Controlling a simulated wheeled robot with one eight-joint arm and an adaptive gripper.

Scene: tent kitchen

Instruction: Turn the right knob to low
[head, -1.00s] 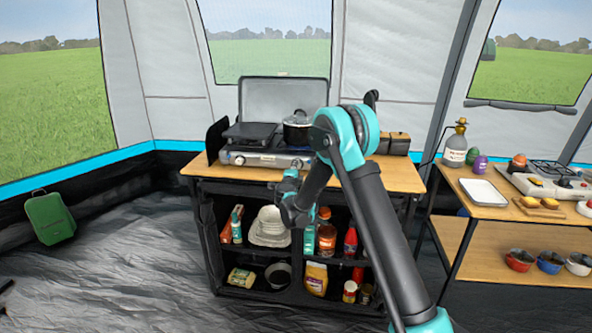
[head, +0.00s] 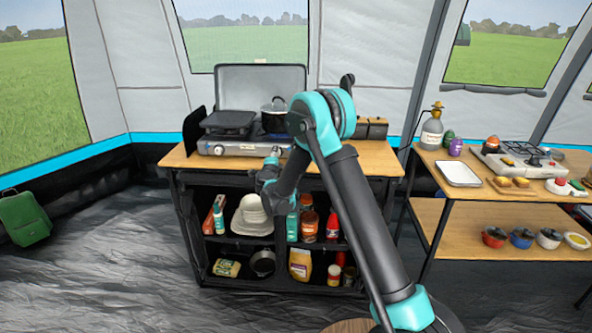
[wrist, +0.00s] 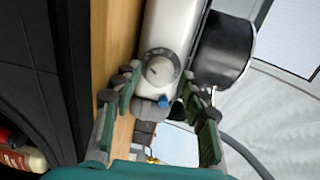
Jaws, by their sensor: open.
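The two-burner camping stove (head: 240,149) stands on the wooden counter, its front panel toward me. In the head view a left knob (head: 218,149) shows on the panel; the right knob is hidden behind my gripper. In the wrist view a round silver knob (wrist: 160,69) with a pointer mark sits on the pale panel. My gripper (head: 275,152) is at the right part of the stove front. In the wrist view my gripper (wrist: 160,85) is open, its fingers on either side of the knob's line. I cannot tell whether they touch it.
A black pot (head: 275,117) stands on the right burner, close behind the knob; it also shows in the wrist view (wrist: 225,50). A black griddle (head: 228,121) covers the left burner. Shelves below hold dishes and bottles. A second table (head: 440,157) stands at right.

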